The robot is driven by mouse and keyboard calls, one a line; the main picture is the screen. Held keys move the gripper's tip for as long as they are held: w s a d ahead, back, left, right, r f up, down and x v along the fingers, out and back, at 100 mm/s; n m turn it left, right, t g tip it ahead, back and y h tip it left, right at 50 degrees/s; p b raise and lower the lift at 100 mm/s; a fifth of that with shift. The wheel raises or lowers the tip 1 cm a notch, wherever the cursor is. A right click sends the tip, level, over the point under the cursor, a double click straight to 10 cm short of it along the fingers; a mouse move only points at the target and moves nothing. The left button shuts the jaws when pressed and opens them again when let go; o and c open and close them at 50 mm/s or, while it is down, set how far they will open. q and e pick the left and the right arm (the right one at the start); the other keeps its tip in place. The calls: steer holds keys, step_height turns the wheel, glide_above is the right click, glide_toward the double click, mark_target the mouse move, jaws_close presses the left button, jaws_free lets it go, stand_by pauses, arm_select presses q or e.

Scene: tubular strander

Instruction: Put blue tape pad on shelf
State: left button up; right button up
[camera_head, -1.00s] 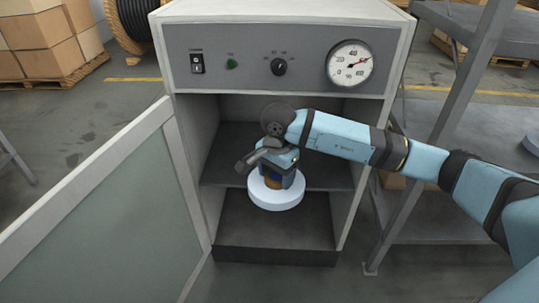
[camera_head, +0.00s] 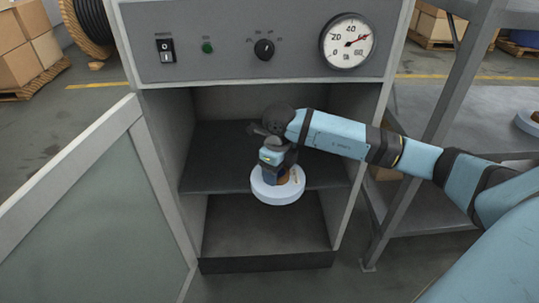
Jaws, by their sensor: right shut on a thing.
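The blue tape pad (camera_head: 277,194) is a pale blue-white round disc with a brown middle. My right gripper (camera_head: 282,172) is shut on it from above and holds it roughly level. The pad is in the cabinet's open front and overlaps the front edge of the dark middle shelf (camera_head: 218,160) in the picture. I cannot tell whether it touches the shelf. My right arm reaches in from the right and covers part of the opening. My left gripper is out of view.
The grey cabinet (camera_head: 130,45) has a switch, a green lamp, a knob and a gauge (camera_head: 347,41) above the opening. Its door (camera_head: 95,215) stands open at left. The bottom compartment (camera_head: 265,225) looks empty. A metal rack (camera_head: 440,110) at right holds another round pad (camera_head: 530,122).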

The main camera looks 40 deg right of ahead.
steer(key=w+d+f+b, duration=0.1)
steer(key=w+d+b, duration=0.1)
steer(key=w, duration=0.2)
steer(key=w+d+f+b, duration=0.1)
steer(key=w+d+b, duration=0.1)
steer(key=w+d, duration=0.1)
steer(key=w+d+f+b, duration=0.1)
steer(key=w+d+b, duration=0.1)
steer(key=w, duration=0.4)
steer(key=shift+d+f, duration=0.25)
steer(key=shift+d, duration=0.2)
step_height(320, 180, down, 4)
steer(key=shift+r+b, duration=0.25)
steer(key=shift+b, duration=0.85)
steer(key=shift+w+d+f+b, duration=0.15)
steer(key=shift+f+b, duration=0.1)
steer(key=shift+b, duration=0.15)
steer(key=shift+r, duration=0.25)
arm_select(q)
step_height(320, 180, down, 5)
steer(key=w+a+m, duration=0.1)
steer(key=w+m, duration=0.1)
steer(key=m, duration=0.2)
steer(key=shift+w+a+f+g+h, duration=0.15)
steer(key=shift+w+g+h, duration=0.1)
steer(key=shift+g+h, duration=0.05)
arm_select(e)
steer(key=o, duration=1.1)
steer(key=shift+f, duration=0.2)
steer(key=shift+c, duration=0.2)
